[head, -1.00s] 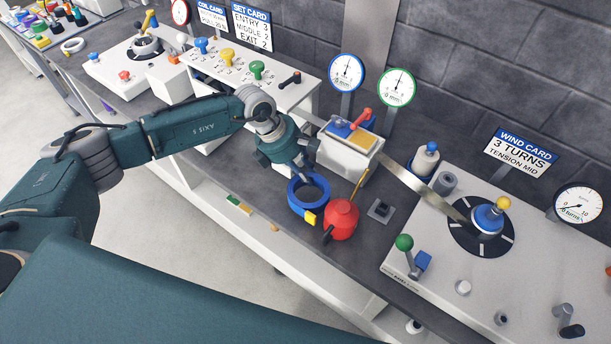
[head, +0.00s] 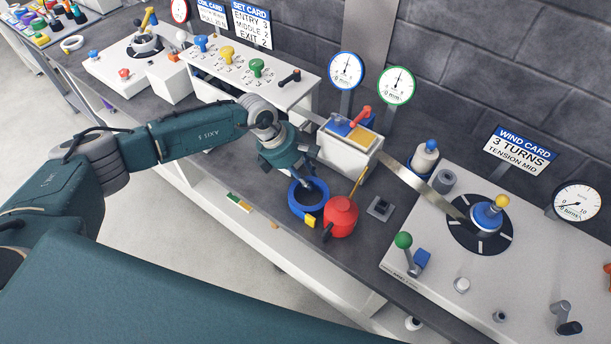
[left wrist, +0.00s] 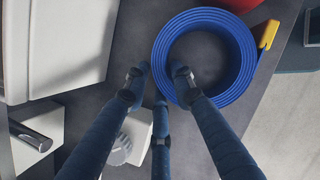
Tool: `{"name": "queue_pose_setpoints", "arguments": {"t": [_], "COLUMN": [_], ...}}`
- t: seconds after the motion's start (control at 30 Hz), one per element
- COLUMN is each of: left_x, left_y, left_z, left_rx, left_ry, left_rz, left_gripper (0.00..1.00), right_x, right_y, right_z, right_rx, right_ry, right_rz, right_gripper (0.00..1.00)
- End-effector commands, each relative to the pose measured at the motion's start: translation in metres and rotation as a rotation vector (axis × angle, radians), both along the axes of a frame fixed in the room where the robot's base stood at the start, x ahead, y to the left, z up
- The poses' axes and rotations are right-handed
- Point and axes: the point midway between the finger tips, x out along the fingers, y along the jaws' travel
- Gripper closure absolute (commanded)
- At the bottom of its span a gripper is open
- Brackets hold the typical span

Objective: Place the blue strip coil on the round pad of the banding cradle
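The blue strip coil (head: 293,205) lies on the dark bench, with a yellow tab on its front right side. It also shows in the left wrist view (left wrist: 236,82) as a wound ring with an open middle. My left gripper (head: 307,180) is at the coil's back edge. In the left wrist view my left gripper (left wrist: 158,75) is open, with its fingertips apart on either side of the ring's near wall. A white unit with a dark round top (head: 146,47) stands at the back left; I cannot tell if it is the banding cradle. My right gripper is out of view.
A red oil can (head: 341,218) stands close to the coil's right side. A white box (head: 346,157) with a red handle is behind it. A white winding unit (head: 430,235) fills the right. The bench's front edge is close to the coil.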

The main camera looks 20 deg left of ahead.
Motion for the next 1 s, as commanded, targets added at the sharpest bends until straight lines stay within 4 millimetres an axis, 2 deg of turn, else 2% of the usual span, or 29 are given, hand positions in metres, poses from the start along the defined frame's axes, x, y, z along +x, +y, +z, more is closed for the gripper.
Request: {"name": "queue_pose_setpoints", "arguments": {"t": [0.03,0.17,0.4,0.6,0.8,1.0], "left_x": [0.000,-0.002,-0.010,-0.015,-0.017,-0.017], "left_y": [0.001,0.009,0.028,0.039,0.041,0.037], "left_z": [0.005,0.020,0.068,0.099,0.111,0.103], "left_rx": [-0.001,0.000,0.001,0.000,0.003,0.009], "left_ry": [-0.001,-0.005,-0.005,-0.003,-0.004,-0.012], "left_rz": [0.000,0.000,0.000,0.001,-0.002,0.002], "left_gripper": [0.75,0.75,0.75,0.75,0.78,0.78], "right_x": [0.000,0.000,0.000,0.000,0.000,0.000], "right_y": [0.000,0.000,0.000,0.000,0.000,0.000], "right_z": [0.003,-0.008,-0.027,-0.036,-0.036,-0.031], "right_rx": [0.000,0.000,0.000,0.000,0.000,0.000], "right_ry": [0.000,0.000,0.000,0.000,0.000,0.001], "right_rz": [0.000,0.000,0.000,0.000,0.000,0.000], "right_gripper": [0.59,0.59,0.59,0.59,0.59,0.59]}}
